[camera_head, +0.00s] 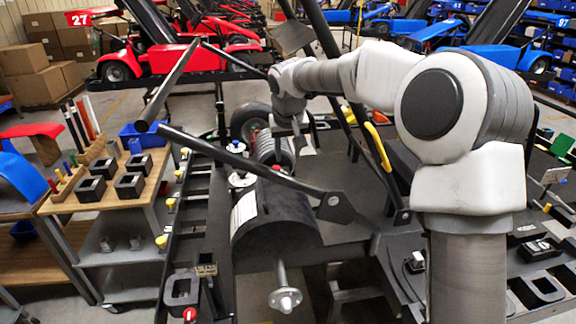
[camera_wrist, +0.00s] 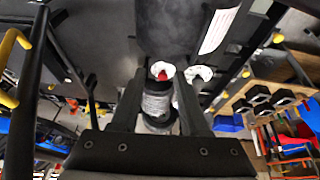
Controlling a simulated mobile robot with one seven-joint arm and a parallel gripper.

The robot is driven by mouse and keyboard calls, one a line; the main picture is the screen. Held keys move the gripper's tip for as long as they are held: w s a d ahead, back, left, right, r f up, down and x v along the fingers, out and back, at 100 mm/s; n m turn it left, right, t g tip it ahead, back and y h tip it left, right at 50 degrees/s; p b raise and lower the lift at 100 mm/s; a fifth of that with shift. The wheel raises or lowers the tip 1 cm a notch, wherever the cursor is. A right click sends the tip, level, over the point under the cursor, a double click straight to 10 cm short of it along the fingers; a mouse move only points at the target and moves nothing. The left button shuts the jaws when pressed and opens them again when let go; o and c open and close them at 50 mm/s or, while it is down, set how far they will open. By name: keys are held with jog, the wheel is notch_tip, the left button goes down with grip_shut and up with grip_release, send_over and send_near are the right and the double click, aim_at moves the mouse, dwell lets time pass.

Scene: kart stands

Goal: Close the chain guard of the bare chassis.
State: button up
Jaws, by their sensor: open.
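The bare chassis (camera_head: 345,245) is a black tube frame in the middle of the head view. On it sits a black rounded cover (camera_head: 280,222) with a white label; it may be the chain guard, but I cannot tell for sure or see how far it stands open. It also shows at the top of the wrist view (camera_wrist: 168,25). My gripper (camera_head: 303,142) is above the finned engine part (camera_head: 272,150), behind the cover. In the wrist view my gripper (camera_wrist: 162,75) has its two fingers apart, with a white cap with a red centre (camera_wrist: 161,70) seen between them.
Dark bars (camera_head: 250,170) slant over the chassis near my arm. A yellow handle (camera_head: 378,145) stands to the right of my gripper. A wooden-topped cart (camera_head: 100,192) with black blocks is at the left. Red (camera_head: 190,58) and blue karts stand behind.

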jog(key=v, duration=1)
jog(key=shift+r, duration=0.3)
jog(key=shift+s, duration=0.1)
